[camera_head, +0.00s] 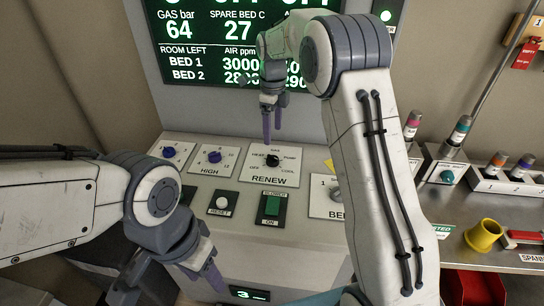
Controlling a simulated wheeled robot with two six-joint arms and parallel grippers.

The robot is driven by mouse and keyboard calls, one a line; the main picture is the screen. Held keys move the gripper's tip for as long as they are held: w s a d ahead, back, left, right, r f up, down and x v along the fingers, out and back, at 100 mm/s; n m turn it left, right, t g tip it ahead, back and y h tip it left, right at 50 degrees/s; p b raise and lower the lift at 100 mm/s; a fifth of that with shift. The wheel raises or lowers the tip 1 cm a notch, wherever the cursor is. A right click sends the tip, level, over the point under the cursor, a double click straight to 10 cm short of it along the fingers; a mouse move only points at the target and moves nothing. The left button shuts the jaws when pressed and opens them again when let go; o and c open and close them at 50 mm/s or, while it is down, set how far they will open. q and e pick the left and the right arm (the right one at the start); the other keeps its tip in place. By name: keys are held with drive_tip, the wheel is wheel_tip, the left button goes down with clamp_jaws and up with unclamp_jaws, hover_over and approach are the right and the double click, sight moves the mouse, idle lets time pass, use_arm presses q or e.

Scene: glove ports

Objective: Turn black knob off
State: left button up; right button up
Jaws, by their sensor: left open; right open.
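The black knob (272,160) sits on the white RENEW plate (270,176) of the sloping panel. OFF is printed at its lower left and COOL at its lower right, with more labels above. I cannot tell which label its pointer faces. My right gripper (272,122) hangs just above and behind the knob in the picture, fingers pointing down. Its two purple fingers are slightly apart, with nothing between them. My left gripper (205,272) is low at the left, in front of the panel and away from the knob. It is open, and my own arm partly hides it.
Two blue knobs (214,156) stand left of the black knob. Below are a white RESET button (222,202) and a green blower switch (272,206). My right arm covers part of the BED plate (322,196).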

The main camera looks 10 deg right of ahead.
sight(273, 157)
wheel_tip(273, 157, down, 10)
drive_tip(key=shift+f+p, duration=0.1)
drive_tip(key=shift+p, duration=0.75)
drive_tip(key=shift+c, duration=0.3)
clamp_jaws()
